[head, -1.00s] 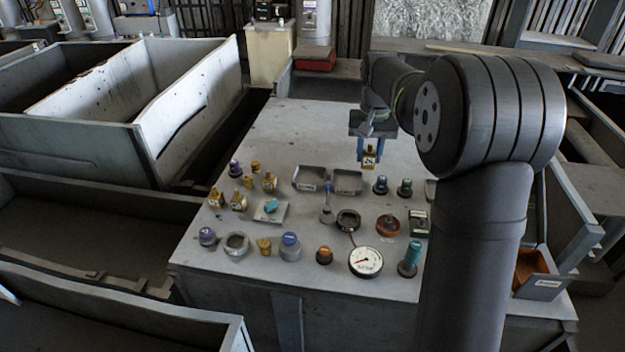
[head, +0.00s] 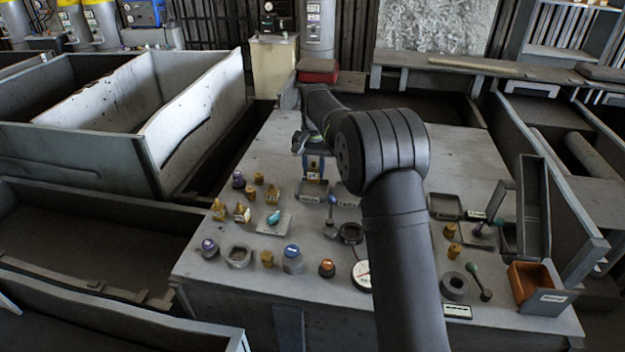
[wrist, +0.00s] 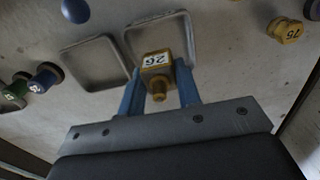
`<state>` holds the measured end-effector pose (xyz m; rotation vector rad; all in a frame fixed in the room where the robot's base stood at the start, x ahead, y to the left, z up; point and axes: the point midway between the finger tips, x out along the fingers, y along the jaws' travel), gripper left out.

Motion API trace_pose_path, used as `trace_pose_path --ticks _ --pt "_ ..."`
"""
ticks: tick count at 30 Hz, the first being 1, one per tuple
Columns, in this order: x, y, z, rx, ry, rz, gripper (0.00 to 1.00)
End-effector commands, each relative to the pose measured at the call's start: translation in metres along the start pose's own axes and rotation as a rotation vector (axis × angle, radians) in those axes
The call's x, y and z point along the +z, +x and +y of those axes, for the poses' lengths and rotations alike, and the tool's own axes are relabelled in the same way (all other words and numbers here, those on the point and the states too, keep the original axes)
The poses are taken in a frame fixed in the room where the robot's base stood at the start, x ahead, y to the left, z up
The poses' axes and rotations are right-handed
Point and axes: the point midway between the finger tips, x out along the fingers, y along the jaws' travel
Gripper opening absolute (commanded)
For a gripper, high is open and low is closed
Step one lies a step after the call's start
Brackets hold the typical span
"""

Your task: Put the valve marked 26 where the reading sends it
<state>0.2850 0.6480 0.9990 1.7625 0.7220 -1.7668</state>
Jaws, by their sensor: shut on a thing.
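The brass valve marked 26 (wrist: 157,62) is held between the blue fingers of my gripper (wrist: 158,86), its number plate facing the wrist camera. In the head view my gripper (head: 314,170) holds the valve (head: 313,177) at the back edge of the left shallow tray (head: 313,195). The wrist view shows this tray (wrist: 186,18) just beyond the valve; I cannot tell whether they touch. The right tray (head: 345,200) is beside it, partly behind my arm, and looks empty in the wrist view (wrist: 80,50). The dial gauge (head: 361,274) is half hidden by my arm.
Several other brass valves (head: 241,212) stand at the left of the bench. A blue-topped lever (head: 331,212) and a dark ring (head: 350,233) stand in front of the trays. An orange bin (head: 525,285) is at right. The bench behind the trays is clear.

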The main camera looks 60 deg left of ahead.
Motion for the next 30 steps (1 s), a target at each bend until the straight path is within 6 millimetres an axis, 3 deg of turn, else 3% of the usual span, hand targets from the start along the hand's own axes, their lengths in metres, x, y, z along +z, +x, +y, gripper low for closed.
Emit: trace_pose_path --ticks 5,12,23,24,27,30 --pt "-0.001 0.009 -0.004 0.000 0.001 0.000 0.00" --pt "-0.001 0.041 -0.004 0.001 0.001 0.000 0.00" --pt "-0.001 0.045 -0.004 0.000 0.001 0.002 0.00" --pt "-0.001 0.046 -0.004 0.000 0.001 0.002 0.35" --pt "-0.001 0.046 -0.004 0.000 0.001 0.001 0.53" --pt "-0.001 0.045 -0.004 0.000 0.001 0.001 0.53"
